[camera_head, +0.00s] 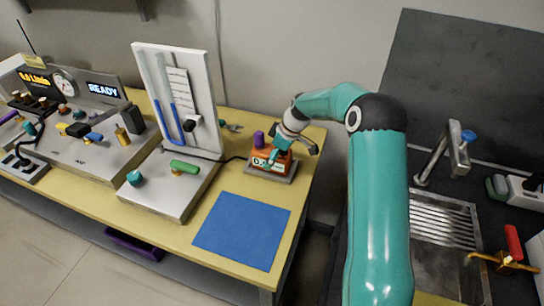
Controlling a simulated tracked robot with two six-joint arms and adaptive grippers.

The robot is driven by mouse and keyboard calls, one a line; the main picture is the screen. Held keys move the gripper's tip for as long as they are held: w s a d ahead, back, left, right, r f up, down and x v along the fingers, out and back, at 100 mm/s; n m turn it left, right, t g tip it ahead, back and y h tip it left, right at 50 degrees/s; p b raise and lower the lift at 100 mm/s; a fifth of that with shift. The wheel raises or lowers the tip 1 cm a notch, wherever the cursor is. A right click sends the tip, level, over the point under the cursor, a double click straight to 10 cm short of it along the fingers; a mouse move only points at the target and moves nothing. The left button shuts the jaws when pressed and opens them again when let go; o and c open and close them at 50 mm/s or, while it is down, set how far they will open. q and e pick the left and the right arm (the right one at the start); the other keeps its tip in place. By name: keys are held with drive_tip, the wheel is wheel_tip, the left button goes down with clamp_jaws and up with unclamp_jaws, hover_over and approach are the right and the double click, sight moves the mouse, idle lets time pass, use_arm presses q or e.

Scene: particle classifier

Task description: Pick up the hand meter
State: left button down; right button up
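An orange meter with a small lit display (261,162) sits on a grey base at the right end of the yellow bench; I take it to be the hand meter. A purple knob (258,139) rises at its left side. My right gripper (287,151) is down at the meter's upper right side and overlaps it in view. Its fingers are small and partly mixed with the meter's outline, so I cannot tell whether they touch it or how far they are open. My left gripper is out of view.
A white panel with a blue U-tube (204,75) stands left of the meter. A blue mat (243,229) lies clear in front. A console with a READY display (103,90) is farther left. A sink (443,222) with a tap is right of my arm.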

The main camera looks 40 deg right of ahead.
drive_tip(key=c, duration=1.5)
drive_tip(key=shift+c, duration=0.4)
drive_tip(key=shift+r, duration=0.15)
